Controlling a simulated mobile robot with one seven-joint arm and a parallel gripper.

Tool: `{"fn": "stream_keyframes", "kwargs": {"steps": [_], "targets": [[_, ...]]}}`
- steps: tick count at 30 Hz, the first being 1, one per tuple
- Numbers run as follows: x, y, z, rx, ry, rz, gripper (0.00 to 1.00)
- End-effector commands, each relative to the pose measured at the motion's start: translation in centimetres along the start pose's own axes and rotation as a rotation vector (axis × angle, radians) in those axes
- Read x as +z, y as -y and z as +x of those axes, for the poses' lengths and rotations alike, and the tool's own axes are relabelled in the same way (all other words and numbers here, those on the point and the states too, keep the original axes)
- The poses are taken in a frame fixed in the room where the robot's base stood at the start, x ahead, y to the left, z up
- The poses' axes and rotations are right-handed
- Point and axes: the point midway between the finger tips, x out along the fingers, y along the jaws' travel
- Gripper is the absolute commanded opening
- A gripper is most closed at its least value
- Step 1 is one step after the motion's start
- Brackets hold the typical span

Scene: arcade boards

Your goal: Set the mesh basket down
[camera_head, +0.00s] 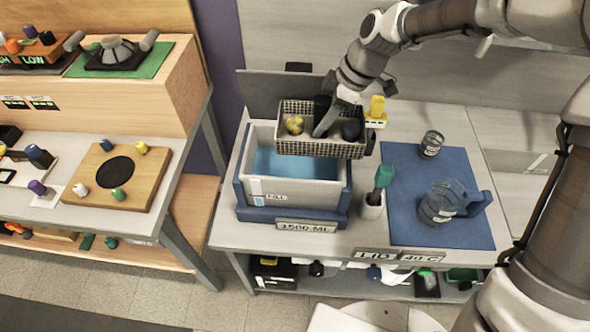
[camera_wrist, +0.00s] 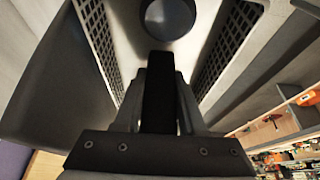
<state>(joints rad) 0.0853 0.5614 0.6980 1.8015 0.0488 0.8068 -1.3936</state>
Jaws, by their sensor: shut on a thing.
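The mesh basket (camera_head: 318,149) is a light tray with dark mesh walls, held above the back of the open grey-and-blue tank (camera_head: 346,185). It holds a yellow piece (camera_head: 294,124) and a dark round piece (camera_head: 352,131). My gripper (camera_head: 324,127) reaches down into it from above. In the wrist view my gripper (camera_wrist: 156,90) is shut on a dark upright bar, seemingly the handle, between the mesh walls (camera_wrist: 230,42). The dark round piece (camera_wrist: 168,17) shows beyond the fingers. Blue liquid shows in the tank below the basket. The basket hides the tank's back rim.
A raised grey lid (camera_head: 262,92) stands behind the tank. To its right are a white cup with a green-handled tool (camera_head: 383,177), a blue mat (camera_head: 400,225) with a clear jar (camera_head: 437,203), and a smaller jar (camera_head: 431,144). A yellow-topped item (camera_head: 376,108) is close beside the basket.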

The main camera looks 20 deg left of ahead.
Motion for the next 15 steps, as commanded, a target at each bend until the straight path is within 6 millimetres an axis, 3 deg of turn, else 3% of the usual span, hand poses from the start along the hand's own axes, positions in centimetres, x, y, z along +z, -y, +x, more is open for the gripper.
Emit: {"fn": "stream_keyframes", "kwargs": {"steps": [7, 13, 15], "targets": [[-3.8, 0.0, 1.5, 0.001, 0.0, -0.003, 0.0], [-5.6, 0.0, 2.3, 0.001, 0.0, -0.002, 0.0], [-5.0, 0.0, 3.1, 0.001, 0.001, 0.001, 0.0]]}}
